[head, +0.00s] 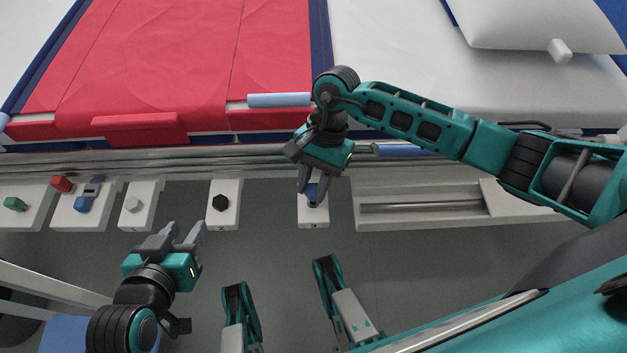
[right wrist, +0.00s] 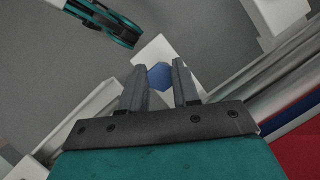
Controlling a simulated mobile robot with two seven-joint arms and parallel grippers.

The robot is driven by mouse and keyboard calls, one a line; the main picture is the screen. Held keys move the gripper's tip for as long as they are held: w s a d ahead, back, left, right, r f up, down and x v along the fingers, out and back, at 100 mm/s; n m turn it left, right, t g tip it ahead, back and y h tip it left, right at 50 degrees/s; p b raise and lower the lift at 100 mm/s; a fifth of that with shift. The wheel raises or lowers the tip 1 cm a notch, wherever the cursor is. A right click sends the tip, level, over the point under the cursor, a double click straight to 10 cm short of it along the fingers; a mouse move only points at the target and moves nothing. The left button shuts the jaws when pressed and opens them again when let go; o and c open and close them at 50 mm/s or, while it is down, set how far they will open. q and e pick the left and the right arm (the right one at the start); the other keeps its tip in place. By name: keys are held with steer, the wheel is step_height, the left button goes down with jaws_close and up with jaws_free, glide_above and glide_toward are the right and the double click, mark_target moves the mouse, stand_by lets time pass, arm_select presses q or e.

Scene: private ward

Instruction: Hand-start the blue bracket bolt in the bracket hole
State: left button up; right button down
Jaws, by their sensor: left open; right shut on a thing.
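The blue bracket bolt shows as a blue hexagonal head (right wrist: 158,76) between the fingertips of my right gripper (head: 312,192) in the right wrist view. The right gripper is shut on it, pointing down over a white block (head: 313,215), which seems to be the bracket. The block's face also shows around the bolt in the right wrist view (right wrist: 153,50). The hole and the bolt's shank are hidden, so I cannot tell how far the bolt is in or whether it is straight. My left gripper (head: 186,232) is open and empty, in front of the blocks at left.
White blocks along the bed rail carry a black hexagonal head (head: 220,202), a pale knob (head: 132,204), a blue part (head: 84,203), a red part (head: 62,184) and a green part (head: 15,204). A white slotted fixture (head: 425,222) lies right. The red-covered bed (head: 190,60) stands behind.

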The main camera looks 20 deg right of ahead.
steer(key=shift+w+f+n+h+b, duration=0.15)
steer(key=shift+n+h+b, duration=0.15)
steer(key=shift+n, duration=0.3)
steer(key=shift+n+g, duration=0.3)
steer(key=shift+n, duration=0.3)
steer(key=n+h, duration=0.2)
steer(key=n, duration=0.2)
steer(key=shift+n+g, duration=0.3)
steer(key=shift+g, duration=0.1)
steer(key=n+h, duration=0.1)
steer(key=n, duration=0.2)
steer(key=n+h, duration=0.1)
steer(key=n, duration=0.2)
steer(key=shift+a+n, duration=0.1)
steer(key=shift+n, duration=0.2)
steer(key=shift+h, duration=0.3)
steer(key=shift+f, duration=0.8)
steer(key=shift+s+f, duration=0.2)
steer(key=shift+f, duration=0.05)
